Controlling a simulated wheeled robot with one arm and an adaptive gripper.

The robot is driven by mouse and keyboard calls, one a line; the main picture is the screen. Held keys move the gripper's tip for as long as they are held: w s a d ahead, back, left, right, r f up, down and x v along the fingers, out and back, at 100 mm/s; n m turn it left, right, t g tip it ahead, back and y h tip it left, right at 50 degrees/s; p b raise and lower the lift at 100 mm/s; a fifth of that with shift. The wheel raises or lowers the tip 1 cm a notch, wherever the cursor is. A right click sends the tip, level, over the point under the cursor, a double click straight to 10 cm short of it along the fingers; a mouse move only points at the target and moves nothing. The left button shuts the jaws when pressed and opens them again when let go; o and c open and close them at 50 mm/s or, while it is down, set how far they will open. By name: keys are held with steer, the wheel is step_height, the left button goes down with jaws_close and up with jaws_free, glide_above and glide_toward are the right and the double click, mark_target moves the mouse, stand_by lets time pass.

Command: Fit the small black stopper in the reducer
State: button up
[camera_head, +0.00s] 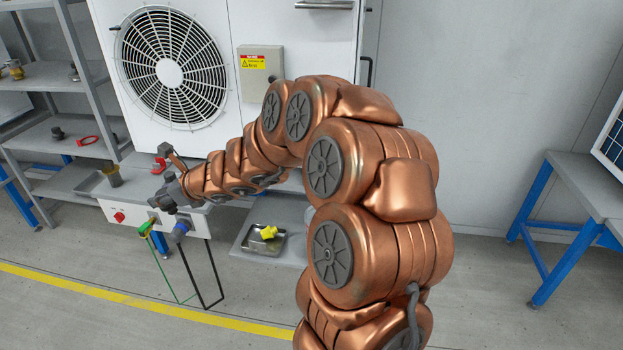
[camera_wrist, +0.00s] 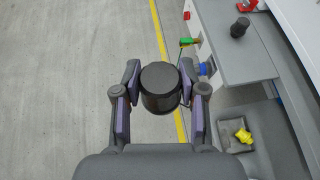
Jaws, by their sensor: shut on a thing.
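My gripper (camera_wrist: 160,78) is shut on a black cylindrical piece with a flat round top, which I take for the small black stopper (camera_wrist: 160,92). It sits between the two fingertips, above the floor in front of the bench in the wrist view. In the head view my gripper (camera_head: 166,196) is a dark shape over the bench's front edge, and the stopper cannot be told apart there. A dark upright, stepped round piece, possibly the reducer (camera_wrist: 239,27), stands on the bench, apart from my gripper. A cup-like piece (camera_head: 113,177) stands on the bench in the head view; I cannot tell if it is the same one.
The bench (camera_wrist: 236,62) has a red button (camera_head: 118,216), a green connector (camera_head: 146,228) and a blue connector (camera_head: 180,230) on its front. A tray (camera_head: 280,240) with a yellow piece (camera_head: 268,232) is to the right. Shelves (camera_head: 48,76) stand left.

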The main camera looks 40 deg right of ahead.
steer(key=shift+d+g, duration=0.3)
steer(key=shift+d, duration=0.2)
steer(key=s+d+f+n+g+h+p, duration=0.1)
steer(key=s+d+n+p, duration=0.3)
steer(key=d, duration=0.7)
steer(key=s+d+f+n+g+h+p, duration=0.1)
steer(key=s+d+n+g+h+p, duration=0.1)
steer(key=s+d+n+p, duration=0.3)
steer(key=s+d+f+n+g+h+p, duration=0.1)
steer(key=d+n, duration=0.8)
steer(key=d, duration=0.9)
steer(key=shift+s+f+n+g+h+p, duration=0.35)
steer(key=shift+s+g+h+p, duration=0.65)
steer(key=shift+s+p, duration=0.8)
steer(key=shift+w+d, duration=0.25)
steer(key=shift+d, duration=0.45)
stand_by(1.6)
